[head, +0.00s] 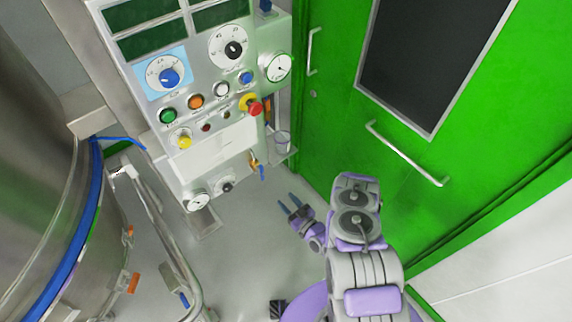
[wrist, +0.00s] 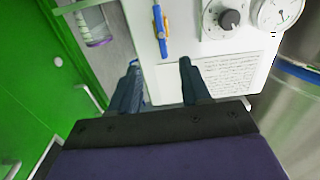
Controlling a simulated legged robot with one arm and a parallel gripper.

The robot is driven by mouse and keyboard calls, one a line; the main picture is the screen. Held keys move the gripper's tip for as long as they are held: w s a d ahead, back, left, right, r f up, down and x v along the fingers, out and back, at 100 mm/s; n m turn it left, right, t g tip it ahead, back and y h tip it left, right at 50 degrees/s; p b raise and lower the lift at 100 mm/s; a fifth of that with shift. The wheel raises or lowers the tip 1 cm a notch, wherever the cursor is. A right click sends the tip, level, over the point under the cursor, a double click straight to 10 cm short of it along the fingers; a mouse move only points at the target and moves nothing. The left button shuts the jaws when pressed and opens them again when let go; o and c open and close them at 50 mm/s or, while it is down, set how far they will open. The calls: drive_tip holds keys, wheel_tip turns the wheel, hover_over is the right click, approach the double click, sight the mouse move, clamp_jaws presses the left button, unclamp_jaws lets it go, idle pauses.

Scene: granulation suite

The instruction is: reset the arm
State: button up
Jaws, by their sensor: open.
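My gripper (head: 288,204) is open and empty in the head view, in front of the green door and below the right side of the control panel. My purple and grey arm is folded at the lower middle right. In the wrist view, the two dark fingers of my gripper (wrist: 160,85) stand apart with nothing between them. Beyond them are the panel's lower edge, a blue-handled valve (wrist: 160,28) and a printed label (wrist: 222,78).
The control panel (head: 228,140) carries knobs, buttons, a red stop button (head: 254,107) and gauges. A steel vessel (head: 40,170) with a pipe frame stands at left. A green door (head: 335,120) with a bar handle (head: 405,153) is at right. Pale floor (head: 235,255) lies between.

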drive_tip(key=w+d+r+n+g+h, duration=0.1)
drive_tip(key=w+r+g+h, duration=0.25)
drive_tip(key=w+r, duration=0.8)
drive_tip(key=s+d+r+m+g+h, duration=0.2)
drive_tip(key=s+d+r+g+h, duration=0.15)
drive_tip(key=r, duration=0.65)
drive_tip(key=s+d+r+m+g+h, duration=0.1)
drive_tip(key=s+d+r+g+h, duration=0.25)
drive_tip(key=r, duration=0.55)
drive_tip(key=s+r+m+g, duration=0.1)
drive_tip(key=s+r, duration=0.4)
drive_tip(key=s, duration=0.8)
drive_tip(key=s+r+m+g, duration=0.2)
drive_tip(key=s+r, duration=0.3)
drive_tip(key=s, duration=0.8)
drive_tip(key=s+d+r+m+g+b, duration=0.1)
drive_tip(key=s+r, duration=0.5)
drive_tip(key=s, duration=0.7)
drive_tip(key=shift+s+m+g, duration=0.25)
drive_tip(key=shift+m+g, duration=0.25)
drive_tip(key=shift+g, duration=0.65)
drive_tip(key=shift+y, duration=0.25)
